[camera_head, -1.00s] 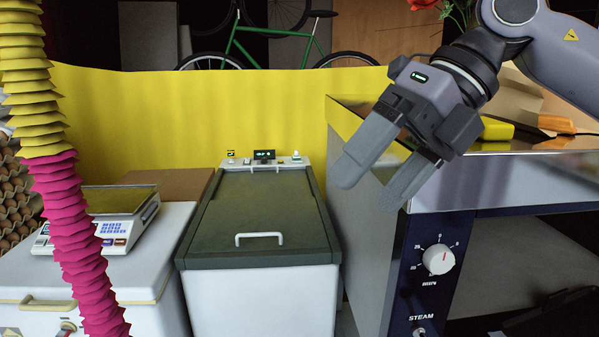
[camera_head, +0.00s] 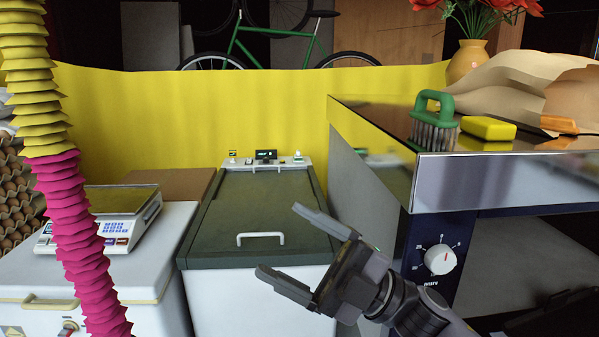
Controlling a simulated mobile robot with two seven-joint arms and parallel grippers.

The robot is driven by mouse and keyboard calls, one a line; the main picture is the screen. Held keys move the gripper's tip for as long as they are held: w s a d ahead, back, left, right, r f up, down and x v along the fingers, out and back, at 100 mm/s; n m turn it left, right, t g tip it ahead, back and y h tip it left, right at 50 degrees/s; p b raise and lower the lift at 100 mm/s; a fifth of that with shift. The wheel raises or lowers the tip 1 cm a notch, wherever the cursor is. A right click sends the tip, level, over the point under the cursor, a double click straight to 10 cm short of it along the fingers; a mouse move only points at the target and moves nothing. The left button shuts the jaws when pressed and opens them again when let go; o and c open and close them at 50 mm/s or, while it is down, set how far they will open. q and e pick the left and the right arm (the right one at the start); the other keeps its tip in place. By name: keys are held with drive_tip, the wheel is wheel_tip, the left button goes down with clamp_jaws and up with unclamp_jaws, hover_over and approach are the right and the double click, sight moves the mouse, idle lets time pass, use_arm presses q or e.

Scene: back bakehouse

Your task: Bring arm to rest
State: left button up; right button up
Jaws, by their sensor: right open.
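My right gripper (camera_head: 282,244) is low in the middle of the view, in front of the dark-lidded white chest (camera_head: 210,262). Its two fingers are spread apart and point left, with nothing between them. My right arm comes in from the bottom right. My left gripper does not show.
A steel-topped oven (camera_head: 480,180) stands at the right. On it are a green-handled brush (camera_head: 433,120), a yellow block (camera_head: 488,128), an orange-handled tool (camera_head: 558,124) and a vase (camera_head: 467,61) of red flowers. A scale (camera_head: 105,225) sits on a white chest at left, behind a hanging paper garland (camera_head: 67,200).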

drive_tip(key=w+d+f+m+t+h, duration=0.1)
drive_tip(key=d+f+m+t+h, duration=0.35)
drive_tip(key=f+m, duration=0.3)
drive_tip(key=d+f+m+t+h, duration=0.3)
drive_tip(key=f+m+t+h, duration=0.25)
drive_tip(key=f+m, duration=0.2)
drive_tip(key=w+d+f+m+t+h, duration=0.1)
drive_tip(key=d+f+m+t+h, duration=0.35)
drive_tip(key=f+m, duration=0.3)
drive_tip(key=s+d+f+m+g+h, duration=0.2)
drive_tip(key=s+d+f+g+h, duration=0.1)
drive_tip(key=s+f, duration=0.5)
drive_tip(key=s+d+f+m+g+h, duration=0.3)
drive_tip(key=s+f, duration=0.6)
drive_tip(key=f, duration=0.3)
drive_tip(key=d+g+h, duration=0.1)
drive_tip(key=d, duration=0.1)
drive_tip(key=shift+d+f, duration=0.35)
drive_tip(key=shift+f, duration=0.05)
